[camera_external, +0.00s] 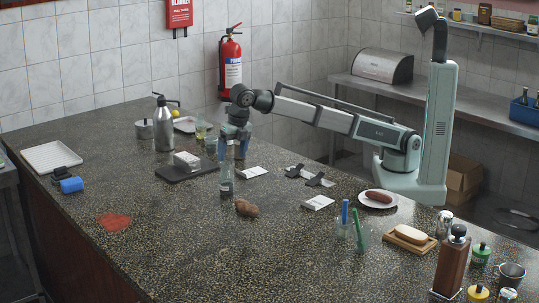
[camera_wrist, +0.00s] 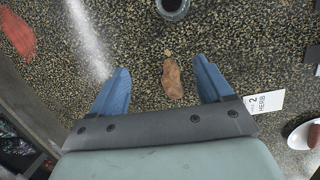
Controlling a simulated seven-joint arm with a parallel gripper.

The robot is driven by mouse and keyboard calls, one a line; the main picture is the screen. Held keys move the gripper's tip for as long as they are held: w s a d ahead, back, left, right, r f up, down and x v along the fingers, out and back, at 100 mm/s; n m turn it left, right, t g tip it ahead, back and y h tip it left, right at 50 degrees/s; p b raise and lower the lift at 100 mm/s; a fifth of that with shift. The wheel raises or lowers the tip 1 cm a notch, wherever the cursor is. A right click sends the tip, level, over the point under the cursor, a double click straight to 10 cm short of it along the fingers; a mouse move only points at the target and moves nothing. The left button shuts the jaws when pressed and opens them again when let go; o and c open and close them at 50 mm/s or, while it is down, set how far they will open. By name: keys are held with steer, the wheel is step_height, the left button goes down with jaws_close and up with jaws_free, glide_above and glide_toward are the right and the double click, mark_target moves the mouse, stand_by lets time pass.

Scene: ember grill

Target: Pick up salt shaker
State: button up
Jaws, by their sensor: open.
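My gripper (camera_external: 232,157) is open and empty above the middle of the counter, its two blue fingers pointing down. They also show apart in the wrist view (camera_wrist: 162,68). A small clear bottle or shaker (camera_external: 227,185) stands upright just below and in front of the fingers. A dark round top (camera_wrist: 172,5), cut by the upper edge of the wrist view, may be the same thing. A silver-topped shaker (camera_external: 443,223) stands far off at the right. No salt label is readable, so I cannot tell which one is the salt shaker.
A brown lump (camera_external: 246,208) lies near the clear bottle and between the fingers in the wrist view (camera_wrist: 172,78). A dark board (camera_external: 178,173), a metal canister (camera_external: 163,125) and white cards (camera_external: 253,172) stand nearby. The front middle counter is mostly clear.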

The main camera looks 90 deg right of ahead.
steer(key=w+d+f+t+h, duration=0.1)
steer(key=w+d+t, duration=0.1)
steer(key=d, duration=0.6)
steer(key=w+d+f+m+t+h, duration=0.1)
steer(key=w+d+t+h, duration=0.15)
steer(key=d, duration=0.55)
steer(key=w+d+f+t+h, duration=0.1)
steer(key=w+d, duration=0.2)
steer(key=d, duration=0.5)
steer(key=s+d+r+n+t+h, duration=0.1)
steer(key=s+d+r+t+h, duration=0.15)
steer(key=d, duration=1.05)
steer(key=s+d+r+n+t+h, duration=0.2)
steer(key=d+r+t+h, duration=0.15)
steer(key=d, duration=0.95)
steer(key=shift+t, duration=0.25)
step_height(320, 180, down, 14)
steer(key=shift+r, duration=0.15)
steer(key=shift+w+d+r+h, duration=0.1)
steer(key=shift+w+d+h, duration=0.2)
steer(key=shift+w, duration=0.3)
steer(key=shift+x, duration=3.2)
